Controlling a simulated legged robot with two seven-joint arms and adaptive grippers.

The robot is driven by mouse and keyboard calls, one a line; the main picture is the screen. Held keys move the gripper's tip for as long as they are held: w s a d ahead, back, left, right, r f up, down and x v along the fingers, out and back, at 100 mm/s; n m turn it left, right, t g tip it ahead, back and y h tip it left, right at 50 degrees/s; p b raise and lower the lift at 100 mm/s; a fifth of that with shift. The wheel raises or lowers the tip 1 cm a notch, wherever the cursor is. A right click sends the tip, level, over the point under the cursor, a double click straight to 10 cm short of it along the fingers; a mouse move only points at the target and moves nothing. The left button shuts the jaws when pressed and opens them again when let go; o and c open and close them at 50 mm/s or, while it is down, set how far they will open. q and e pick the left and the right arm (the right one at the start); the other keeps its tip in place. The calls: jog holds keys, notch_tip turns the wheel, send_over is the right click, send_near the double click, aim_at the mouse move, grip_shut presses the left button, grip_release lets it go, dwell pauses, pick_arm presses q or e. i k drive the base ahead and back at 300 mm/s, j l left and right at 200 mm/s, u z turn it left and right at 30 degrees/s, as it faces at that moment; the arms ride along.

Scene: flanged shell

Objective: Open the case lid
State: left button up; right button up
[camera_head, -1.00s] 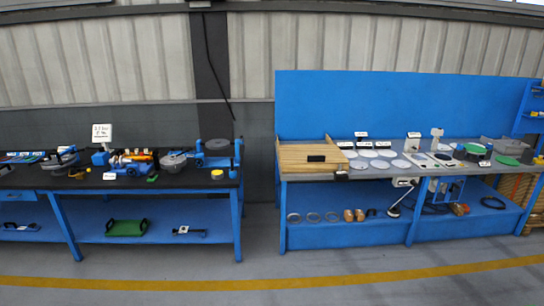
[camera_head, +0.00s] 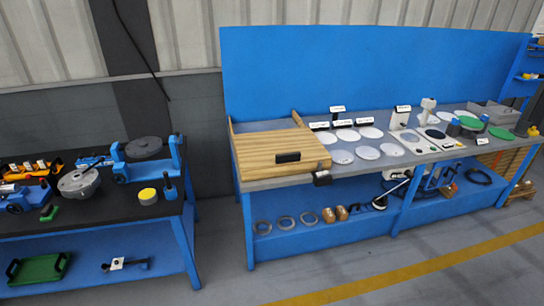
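A wooden case (camera_head: 262,160) sits at the left end of the right-hand blue workbench. Its slatted lid looks closed, with a dark handle or latch (camera_head: 288,157) near its front right. A small dark block (camera_head: 322,178) hangs at the bench's front edge just right of the case. Neither of my grippers is in view.
The right bench (camera_head: 395,150) bears several pale discs, labels, small devices and green discs. The left bench (camera_head: 60,222) holds a grey flanged part (camera_head: 79,183), blue fixtures and a yellow-topped cylinder (camera_head: 148,196). A gap of floor separates the benches. Open floor with a yellow line (camera_head: 400,275) lies in front.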

aim_at(273, 148)
jog(key=i+z, duration=0.3)
jog(key=i, duration=0.15)
jog(key=i+j+z, duration=0.15)
jog(key=z, duration=0.25)
jog(key=i+j+z, duration=0.2)
jog(key=z, duration=0.2)
jog(key=i+j+z, duration=0.15)
jog(key=j+z, duration=0.25)
jog(key=l, duration=0.1)
